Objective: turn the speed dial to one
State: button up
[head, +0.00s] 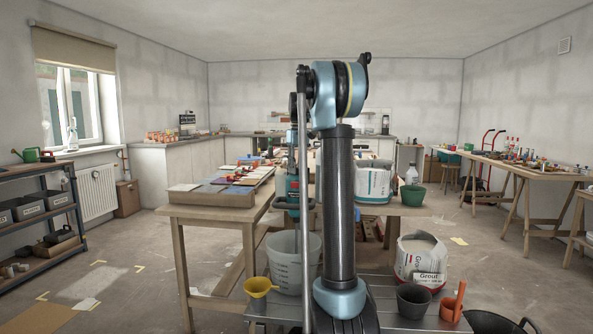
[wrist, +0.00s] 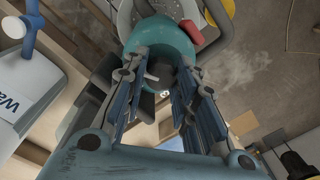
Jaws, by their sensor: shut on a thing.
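A teal power mixer (head: 292,184) stands upright behind my arm in the head view, partly covered by it. In the wrist view its round teal housing (wrist: 160,36) lies just beyond my gripper (wrist: 165,78). The two blue-grey fingers reach up to the housing, one on each side of a small dark part with a pale pointer-like piece, which seems to be the speed dial (wrist: 152,75). The jaws are shut on it, though the contact is partly hidden. I cannot read any number on the dial.
A red part (wrist: 188,32) and a grey bar-like handle sit close to the housing. A clear bucket (head: 283,262) stands below the mixer. A worktable (head: 208,212) with tiles stands at left, a white tub (head: 373,182) at right. A grout bag (head: 420,258) is nearer.

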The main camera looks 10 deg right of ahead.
jog(key=shift+n, duration=0.3)
jog(key=o, duration=1.1)
jog(key=r, duration=1.1)
jog(key=shift+w+d+r, duration=0.15)
jog(key=shift+d+r, duration=0.1)
jog(key=shift+r, duration=0.15)
